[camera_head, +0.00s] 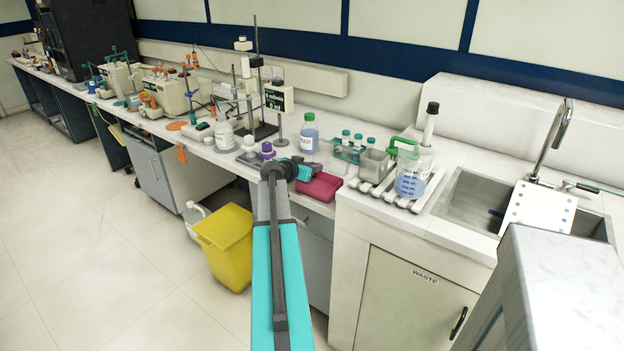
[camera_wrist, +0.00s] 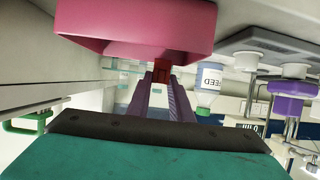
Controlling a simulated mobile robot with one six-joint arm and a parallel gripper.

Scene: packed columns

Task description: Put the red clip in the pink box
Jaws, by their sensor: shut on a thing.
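The pink box (camera_head: 322,188) sits on the bench near its front edge, left of the sink cabinet. In the wrist view the pink box (camera_wrist: 140,28) fills the top of the picture. My gripper (camera_wrist: 162,82) is shut on the red clip (camera_wrist: 162,68), a small dark red piece between the fingertips, right by the box's rim. I cannot tell whether the clip is touching the box. In the head view my gripper (camera_head: 302,170) is beside the box's back left side, and the clip is hidden or too small to see.
A purple-topped item (camera_head: 267,151) and a labelled bottle (camera_head: 309,134) stand near my gripper. A rack of green-capped tubes (camera_head: 349,148), a grey container (camera_head: 373,166) and a green-handled jug (camera_head: 412,172) are to the right. A yellow bin (camera_head: 226,247) stands on the floor.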

